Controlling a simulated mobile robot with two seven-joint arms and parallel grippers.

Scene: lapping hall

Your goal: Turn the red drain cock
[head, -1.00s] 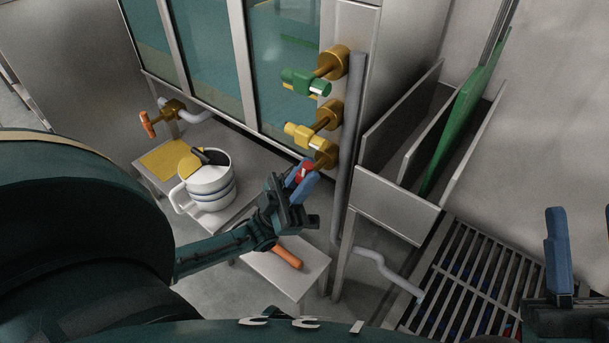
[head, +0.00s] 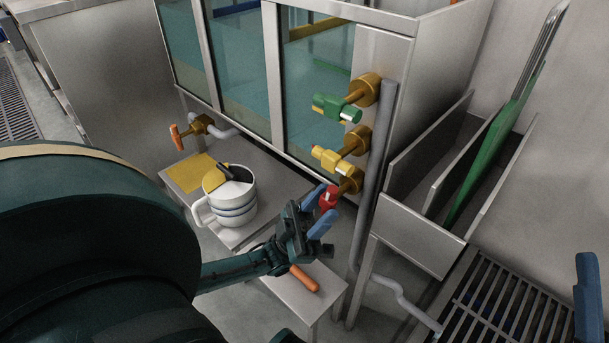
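The red drain cock (head: 328,199) is the lowest of three cocks on the right post of the glazed cabinet. Its red handle sits on a brass body (head: 349,181). My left gripper (head: 329,200) reaches it from the lower left. Its two blue fingers are apart, one on each side of the red handle, with gaps showing; the lower finger and palm cover part of the view. My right gripper (head: 588,285) shows only one blue finger at the right edge, with no second finger against it; the rest is out of frame.
A yellow cock (head: 331,158) and a green cock (head: 335,107) stand above. A grey pipe (head: 372,180) runs just right of them. A striped white jug (head: 232,203) stands on the shelf at left. An orange-handled tool (head: 304,279) lies below my gripper.

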